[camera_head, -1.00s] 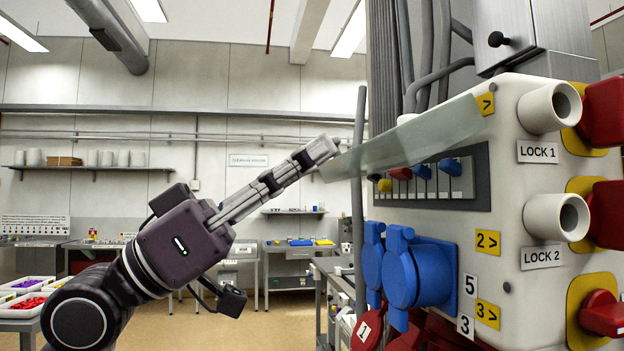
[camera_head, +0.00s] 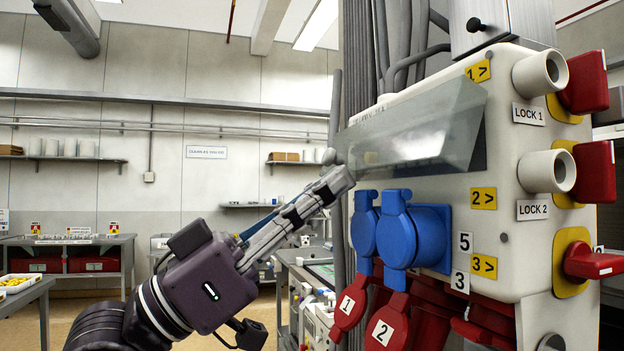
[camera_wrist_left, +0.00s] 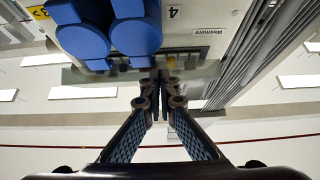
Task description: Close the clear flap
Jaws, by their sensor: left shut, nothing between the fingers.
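The clear flap (camera_head: 408,135) hangs tilted out from the front of the grey electrical panel box (camera_head: 525,235), over the recessed switch row. Its lower edge stands off the panel face. My left gripper (camera_head: 335,172) is shut and empty, with its fingertips at the flap's lower left corner, touching it or very close. In the left wrist view the shut fingers (camera_wrist_left: 160,85) overlap the flap's edge strip (camera_wrist_left: 110,76). My right gripper is not in view.
Blue socket covers (camera_head: 405,235) stick out just below the flap. Red plugs (camera_head: 350,300) hang under them. White lock cylinders (camera_head: 541,73) and red switches (camera_head: 585,82) are on the right side. Grey conduits (camera_head: 385,50) run up behind the box.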

